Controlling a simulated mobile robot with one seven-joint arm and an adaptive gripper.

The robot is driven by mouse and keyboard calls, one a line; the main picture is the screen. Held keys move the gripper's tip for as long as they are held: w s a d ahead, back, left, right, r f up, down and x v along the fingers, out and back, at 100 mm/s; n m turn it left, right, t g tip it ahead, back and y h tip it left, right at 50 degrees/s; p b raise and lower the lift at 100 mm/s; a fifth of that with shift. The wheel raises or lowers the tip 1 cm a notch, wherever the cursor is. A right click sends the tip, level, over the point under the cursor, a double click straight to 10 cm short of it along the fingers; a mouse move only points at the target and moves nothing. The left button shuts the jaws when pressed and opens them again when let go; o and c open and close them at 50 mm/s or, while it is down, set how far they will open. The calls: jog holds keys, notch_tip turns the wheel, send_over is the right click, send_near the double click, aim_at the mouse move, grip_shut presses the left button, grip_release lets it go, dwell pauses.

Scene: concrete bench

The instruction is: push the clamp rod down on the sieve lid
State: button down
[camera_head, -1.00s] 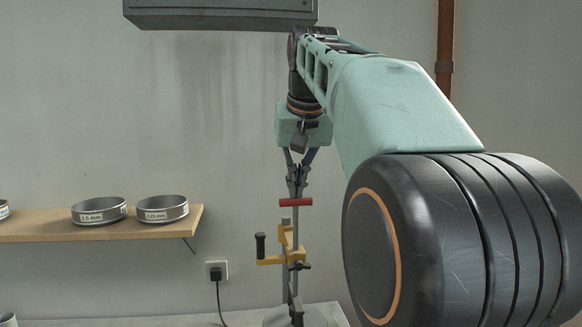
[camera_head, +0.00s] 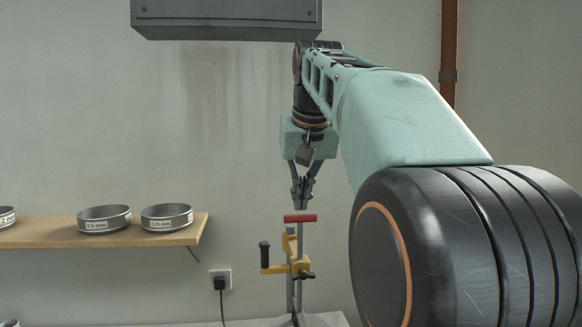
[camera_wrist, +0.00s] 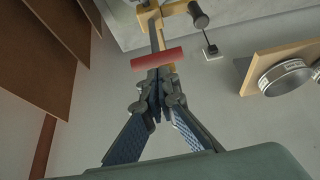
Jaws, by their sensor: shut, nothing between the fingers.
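The clamp rod's red crossbar handle (camera_head: 300,218) tops an upright rod running down through a yellow bracket (camera_head: 299,267) with a black-knobbed side arm (camera_head: 264,252). My gripper (camera_head: 301,206) is shut and empty, pointing down just above the red handle. A small gap seems to show between the fingertips and the handle. In the wrist view, the fingertips (camera_wrist: 156,74) line up with the middle of the red handle (camera_wrist: 157,59); contact cannot be told there. The rod's lower end and the sieve lid are not visible, being below the head view's bottom edge.
A wooden shelf (camera_head: 60,237) at the left holds several labelled sieves, the closest a round metal one (camera_head: 167,217). A wall socket with a black plug (camera_head: 220,282) is left of the clamp. A grey cabinet (camera_head: 226,18) hangs above.

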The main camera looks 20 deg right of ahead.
notch_tip(320, 180, up, 6)
jog(key=p, duration=0.5)
dwell(0.4)
